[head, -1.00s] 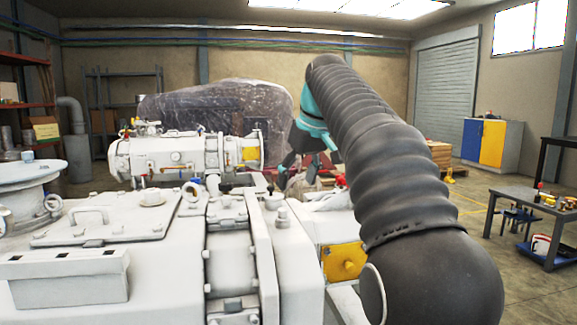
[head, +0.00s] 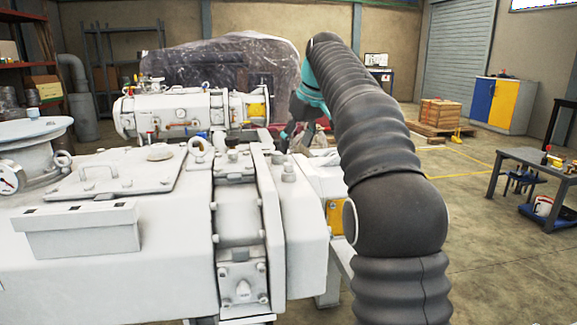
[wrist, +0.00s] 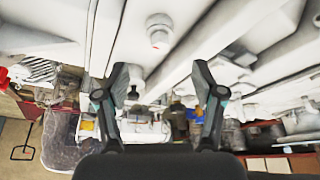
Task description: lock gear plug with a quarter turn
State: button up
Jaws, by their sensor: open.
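The white pump housing (head: 110,260) fills the lower left of the head view. In the wrist view a white round fitting (wrist: 159,32) lies beyond my gripper (wrist: 160,73). A small dark fitting (wrist: 133,93) shows beside the left finger. My gripper's fingers are spread apart with nothing held between them. In the head view my arm mostly hides the gripper.
A second white machine (head: 180,110) and a plastic-wrapped bulk (head: 225,65) stand behind. A yellow plate (head: 335,217) is partly behind my arm. A work table (head: 545,175), a blue and yellow cabinet (head: 502,104) and pallets (head: 440,115) stand right, with open floor between.

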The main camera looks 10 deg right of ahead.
aim_at(289, 163)
jog(key=b+x, duration=0.1)
jog(key=x, duration=0.7)
